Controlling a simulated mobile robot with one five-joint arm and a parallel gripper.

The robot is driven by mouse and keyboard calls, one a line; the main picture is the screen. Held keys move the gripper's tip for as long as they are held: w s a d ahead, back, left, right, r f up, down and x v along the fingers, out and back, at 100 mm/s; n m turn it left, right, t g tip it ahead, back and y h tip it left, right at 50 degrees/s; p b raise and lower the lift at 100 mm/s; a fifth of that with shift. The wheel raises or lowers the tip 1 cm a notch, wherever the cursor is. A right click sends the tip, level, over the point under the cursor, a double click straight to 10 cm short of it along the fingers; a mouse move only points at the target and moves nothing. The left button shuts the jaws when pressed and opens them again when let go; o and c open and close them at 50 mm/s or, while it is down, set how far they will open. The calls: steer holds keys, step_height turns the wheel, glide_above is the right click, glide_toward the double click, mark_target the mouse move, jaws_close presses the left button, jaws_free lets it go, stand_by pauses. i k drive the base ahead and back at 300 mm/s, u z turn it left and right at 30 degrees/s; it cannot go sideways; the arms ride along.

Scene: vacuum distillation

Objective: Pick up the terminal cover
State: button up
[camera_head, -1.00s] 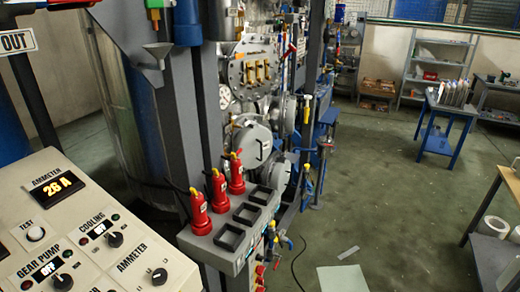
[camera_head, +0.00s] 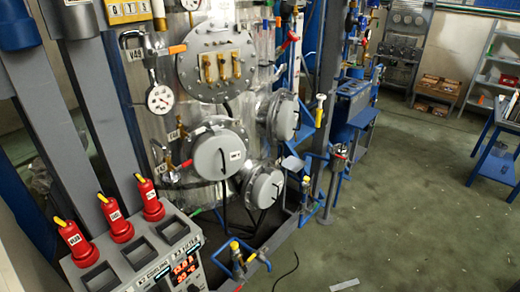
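No part is labelled as the terminal cover, so I cannot tell for sure which it is. A round metal plate (camera_head: 217,62) with brass terminals stands bare on the upright vessel. Below it a large round grey cover (camera_head: 220,155) with a dark handle faces me. A second grey cover (camera_head: 284,118) is to its right, and a third grey cover (camera_head: 266,187) is lower right. All appear to be mounted on the machine. My gripper is not in view.
Several red handles (camera_head: 120,227) stand in a grey rack with empty square slots, at lower left. Blue pipes and valves (camera_head: 238,260) stick out low in front. Green floor (camera_head: 400,200) is open at right. A blue table (camera_head: 495,160) stands at the right edge. A pale strip (camera_head: 344,285) lies on the floor.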

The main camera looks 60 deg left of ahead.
mark_target(218, 154)
steer(key=u, duration=0.05)
steer(key=i, duration=1.4)
steer(key=u, duration=4.75)
